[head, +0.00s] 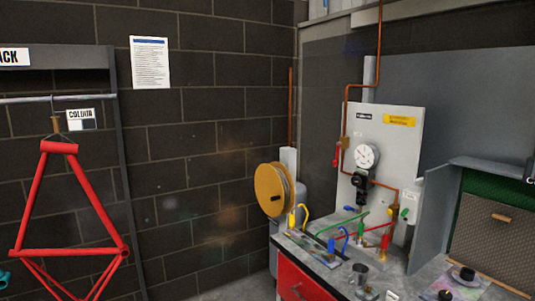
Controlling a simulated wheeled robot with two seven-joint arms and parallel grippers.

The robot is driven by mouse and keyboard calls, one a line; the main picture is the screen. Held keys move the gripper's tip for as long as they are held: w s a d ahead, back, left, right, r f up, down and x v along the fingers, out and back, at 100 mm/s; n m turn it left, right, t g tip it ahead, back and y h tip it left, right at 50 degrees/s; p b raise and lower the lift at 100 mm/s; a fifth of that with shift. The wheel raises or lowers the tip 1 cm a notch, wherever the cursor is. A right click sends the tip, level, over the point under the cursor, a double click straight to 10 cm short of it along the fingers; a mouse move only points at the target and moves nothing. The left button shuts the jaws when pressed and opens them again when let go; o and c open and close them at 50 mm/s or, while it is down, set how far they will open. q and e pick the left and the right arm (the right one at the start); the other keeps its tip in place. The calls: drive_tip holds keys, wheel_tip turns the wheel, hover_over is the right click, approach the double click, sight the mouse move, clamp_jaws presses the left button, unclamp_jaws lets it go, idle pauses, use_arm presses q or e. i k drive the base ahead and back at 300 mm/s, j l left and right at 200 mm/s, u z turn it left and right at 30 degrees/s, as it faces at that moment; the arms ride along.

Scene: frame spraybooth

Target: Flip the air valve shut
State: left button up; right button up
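A light grey panel (397,150) stands at the back right with copper air piping on it. A red lever (336,156) hangs roughly upright on the pipe at the panel's left edge, beside a brass valve body (345,143). A round white gauge (366,157) and a black regulator (362,182) sit to its right. Lower right on the pipe is a small yellow part (391,210). I cannot tell from the labels which fitting is the air valve; the red lever looks like a valve handle. Neither of my grippers is in view.
Below the panel is a bench (325,270) with a red drawer (300,284), a metal cup (359,273) and several spray tools. A yellow hose reel (272,190) stands left of the panel. A red bicycle frame (58,148) hangs at left. A booth (500,225) is at right.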

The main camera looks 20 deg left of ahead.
sight(334, 163)
drive_tip(key=u, duration=0.25)
drive_tip(key=i+j, duration=0.35)
drive_tip(key=j, duration=0.25)
drive_tip(key=i+j, duration=0.3)
drive_tip(key=j, duration=0.25)
drive_tip(key=i+j+u, duration=0.1)
drive_tip(key=i+j, duration=0.25)
drive_tip(key=j, duration=0.25)
drive_tip(key=i+j, duration=0.35)
drive_tip(key=j, duration=0.2)
drive_tip(key=i+j, duration=0.35)
drive_tip(key=j, duration=0.2)
drive_tip(key=i+j+u, duration=0.1)
drive_tip(key=i+j, duration=0.25)
drive_tip(key=j, duration=0.2)
